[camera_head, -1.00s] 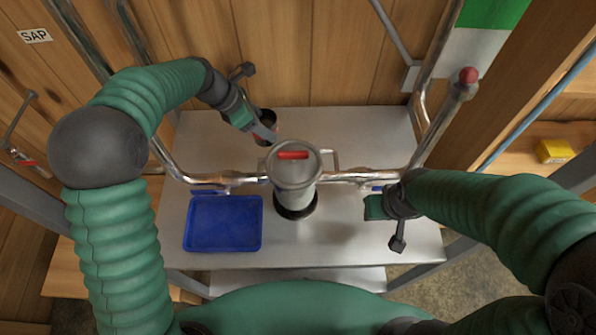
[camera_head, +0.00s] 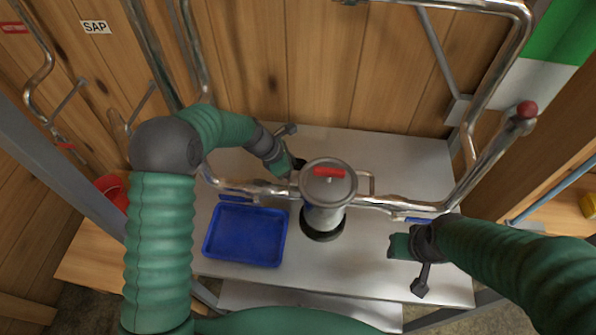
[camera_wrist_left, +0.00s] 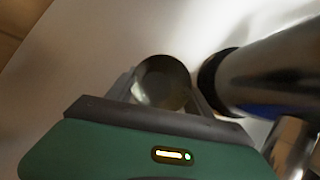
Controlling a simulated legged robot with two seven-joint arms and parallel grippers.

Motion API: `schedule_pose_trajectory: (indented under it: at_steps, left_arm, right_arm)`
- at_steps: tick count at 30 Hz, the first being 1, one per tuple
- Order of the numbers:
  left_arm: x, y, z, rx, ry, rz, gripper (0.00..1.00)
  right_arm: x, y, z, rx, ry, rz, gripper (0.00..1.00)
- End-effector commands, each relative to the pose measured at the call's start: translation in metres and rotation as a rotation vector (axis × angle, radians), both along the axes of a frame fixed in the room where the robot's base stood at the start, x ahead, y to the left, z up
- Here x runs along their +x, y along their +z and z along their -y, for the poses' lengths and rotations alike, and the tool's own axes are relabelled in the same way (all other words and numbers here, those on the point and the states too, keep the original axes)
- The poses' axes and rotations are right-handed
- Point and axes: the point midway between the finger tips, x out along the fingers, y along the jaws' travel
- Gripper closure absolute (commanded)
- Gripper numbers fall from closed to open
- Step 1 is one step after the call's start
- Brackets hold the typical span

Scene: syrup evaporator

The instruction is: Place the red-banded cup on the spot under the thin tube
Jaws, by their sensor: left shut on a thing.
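My left gripper (camera_head: 297,168) is behind and left of the metal canister, beyond the horizontal pipe. It is shut on a cup (camera_wrist_left: 162,84), seen from above as a round metallic opening between the fingers in the left wrist view. In the head view the cup is mostly hidden by the gripper and canister, and its red band cannot be made out now. I cannot tell whether its base touches the table. I cannot pick out the thin tube or its spot for sure. My right gripper (camera_head: 397,247) is right of the canister, with its fingers unclear.
The canister (camera_head: 328,215) with a red-handled lid stands mid-table, close right of the cup in the left wrist view. Shiny pipes (camera_head: 385,202) run either side of it. A blue tray (camera_head: 244,236) lies left. The steel table (camera_head: 425,165) is bare at the back right.

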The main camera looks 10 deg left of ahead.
Motion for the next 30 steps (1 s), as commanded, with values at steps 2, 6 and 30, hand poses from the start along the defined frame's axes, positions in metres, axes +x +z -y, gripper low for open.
schedule_pose_trajectory:
  at_steps: [2,6,30]
  left_arm:
    - [0.0,0.0,0.0,0.0,0.0,0.0,0.35]
    - [-0.001,0.0,0.001,0.001,0.0,0.0,0.19]
    - [-0.013,0.067,-0.036,0.007,-0.01,0.002,0.15]
  right_arm:
    - [0.0,0.0,0.0,0.0,0.0,0.0,0.64]
    - [0.0,0.0,0.0,0.0,0.001,0.0,0.64]
    - [0.0,-0.002,0.0,0.0,0.001,0.0,0.64]
